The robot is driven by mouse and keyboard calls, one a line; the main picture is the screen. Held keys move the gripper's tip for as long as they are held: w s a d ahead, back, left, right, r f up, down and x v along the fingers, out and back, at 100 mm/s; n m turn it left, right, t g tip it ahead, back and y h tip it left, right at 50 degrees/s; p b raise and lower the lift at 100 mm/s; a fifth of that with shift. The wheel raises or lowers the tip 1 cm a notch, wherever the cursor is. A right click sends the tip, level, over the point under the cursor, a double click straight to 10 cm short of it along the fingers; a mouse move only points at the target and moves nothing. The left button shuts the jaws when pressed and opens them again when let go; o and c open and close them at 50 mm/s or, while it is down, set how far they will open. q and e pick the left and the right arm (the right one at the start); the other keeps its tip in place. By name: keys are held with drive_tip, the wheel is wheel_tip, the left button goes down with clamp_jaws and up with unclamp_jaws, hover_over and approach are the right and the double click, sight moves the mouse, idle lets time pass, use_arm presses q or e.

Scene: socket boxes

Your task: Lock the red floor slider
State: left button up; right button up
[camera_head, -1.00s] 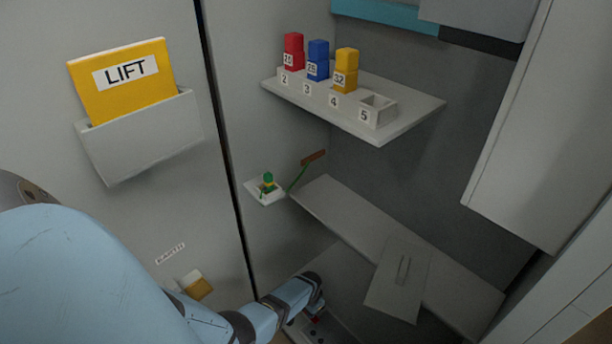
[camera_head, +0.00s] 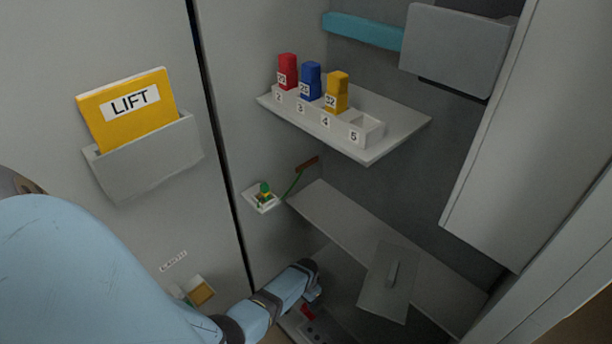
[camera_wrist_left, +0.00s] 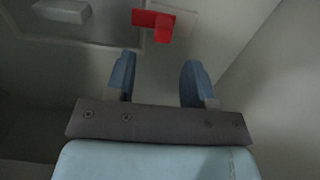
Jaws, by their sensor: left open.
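The red slider (camera_wrist_left: 158,24) shows in the left wrist view, just beyond my left gripper's fingertips and roughly centred between them. It has a flat red bar with a red knob. A bit of red (camera_head: 309,309) also shows in the head view, low at the bottom, partly hidden by my arm. My left gripper (camera_wrist_left: 157,72) is open and empty, its two blue fingers apart from the slider. In the head view my left arm reaches down into the bottom of the cabinet. My right gripper is not in view.
A shelf (camera_head: 400,138) holds red (camera_head: 287,72), blue (camera_head: 310,80) and yellow (camera_head: 336,92) blocks in numbered slots. Below it are a sloping grey ledge (camera_head: 340,220) and a grey plate with a handle (camera_head: 385,285). A yellow LIFT folder (camera_head: 130,112) sits in a wall pocket at left.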

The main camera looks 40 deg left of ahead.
use_arm(q)
drive_tip(key=shift+r+p, duration=1.1)
drive_tip(key=shift+r, duration=1.7)
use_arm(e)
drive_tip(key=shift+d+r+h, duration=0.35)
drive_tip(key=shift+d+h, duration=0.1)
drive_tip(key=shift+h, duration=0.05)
